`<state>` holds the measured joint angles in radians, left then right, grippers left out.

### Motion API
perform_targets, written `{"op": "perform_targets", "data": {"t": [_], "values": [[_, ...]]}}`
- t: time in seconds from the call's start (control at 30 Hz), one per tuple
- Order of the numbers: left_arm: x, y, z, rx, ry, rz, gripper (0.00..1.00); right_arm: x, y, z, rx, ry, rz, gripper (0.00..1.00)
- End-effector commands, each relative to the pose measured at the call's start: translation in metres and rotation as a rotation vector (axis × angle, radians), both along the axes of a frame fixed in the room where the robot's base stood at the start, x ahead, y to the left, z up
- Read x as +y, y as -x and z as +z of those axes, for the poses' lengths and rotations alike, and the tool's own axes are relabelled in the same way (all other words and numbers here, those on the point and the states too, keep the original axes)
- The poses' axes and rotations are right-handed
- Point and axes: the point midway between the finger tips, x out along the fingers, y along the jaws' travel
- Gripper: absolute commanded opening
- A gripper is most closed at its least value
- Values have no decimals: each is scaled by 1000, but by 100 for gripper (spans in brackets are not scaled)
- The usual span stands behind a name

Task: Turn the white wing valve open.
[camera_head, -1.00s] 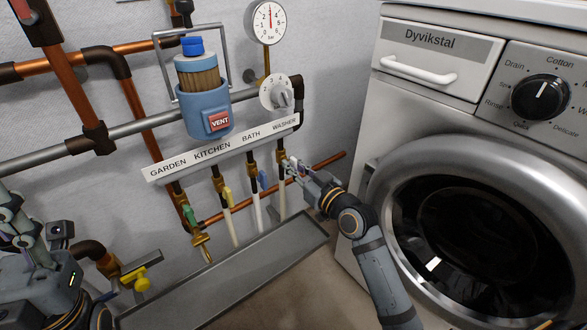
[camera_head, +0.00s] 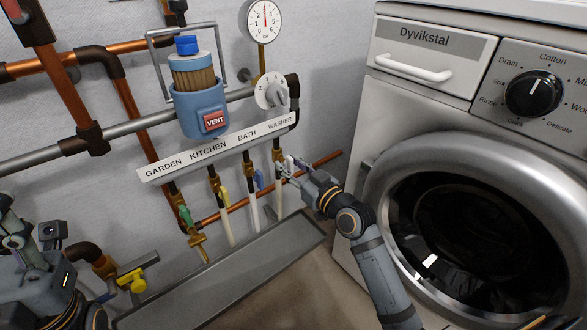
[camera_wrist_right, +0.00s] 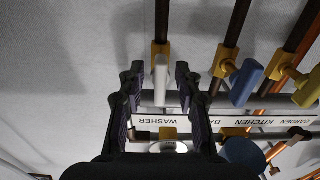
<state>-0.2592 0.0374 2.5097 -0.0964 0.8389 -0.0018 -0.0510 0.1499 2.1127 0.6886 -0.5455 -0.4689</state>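The white wing valve (camera_wrist_right: 161,72) is the tap under the WASHER label. In the right wrist view its white handle points along the pipe, between the two fingers of my right gripper (camera_wrist_right: 160,88). The fingers are open, with a visible gap on each side of the handle. In the head view my right gripper (camera_head: 287,169) is at the WASHER pipe and partly hides the white handle (camera_head: 291,162). My left arm shows at the lower left edge, but the fingertips of its gripper (camera_head: 12,238) are not clear.
Blue (camera_head: 259,179), yellow (camera_head: 224,195) and green (camera_head: 187,215) valves hang left of the white one. A label strip (camera_head: 215,147) runs above them, with a grey trough (camera_head: 225,270) below. A washing machine (camera_head: 365,110) stands close on the right.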

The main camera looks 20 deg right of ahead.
Motion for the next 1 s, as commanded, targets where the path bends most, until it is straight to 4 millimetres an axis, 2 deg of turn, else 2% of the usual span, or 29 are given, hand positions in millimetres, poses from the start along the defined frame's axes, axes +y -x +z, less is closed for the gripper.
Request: {"op": "perform_targets", "data": {"t": [0.27, 0.4, 0.6, 1.0], "values": [[0, 0, 0, 0, 0, 0, 40, -16, 46, -2, 3, 10, 4, 34], [0, 0, 0, 0, 0, 0, 40, -23, 60, -2, 3, 9, -2, 34], [0, 0, 0, 0, -1, 0, 40, -24, 68, 0, 0, 2, 3, 34], [0, 0, 0, 0, -1, 0, 40, -24, 68, 0, 0, 1, 2, 34]]}}
